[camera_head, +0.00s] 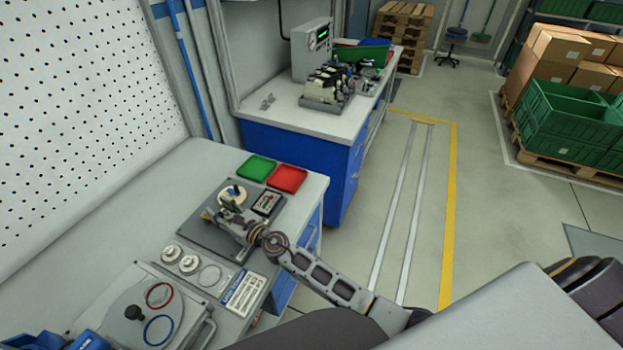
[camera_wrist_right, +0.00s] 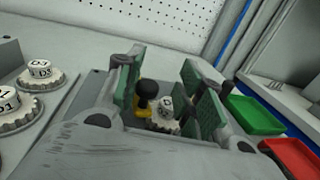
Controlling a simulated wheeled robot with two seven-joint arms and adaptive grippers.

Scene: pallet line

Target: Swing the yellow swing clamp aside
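The yellow swing clamp (camera_wrist_right: 141,110) shows in the right wrist view as a small yellow piece with a black ball knob (camera_wrist_right: 147,92). It appears between the fingers of my right gripper (camera_wrist_right: 162,78), which are spread well apart with green pads facing each other. I see no finger touching it. A white labelled dial-like part (camera_wrist_right: 165,108) shows just beside the knob. In the head view my right gripper (camera_head: 224,217) is low over the dark fixture plate (camera_head: 190,238) and hides part of the clamp.
A green tray (camera_head: 257,168) and a red tray (camera_head: 288,179) lie behind the plate. White knobbed discs (camera_head: 171,253) and a grey lidded unit (camera_head: 125,318) stand nearer. A small dark framed box (camera_head: 267,203) sits on the plate's right. A pegboard (camera_head: 75,110) bounds the left.

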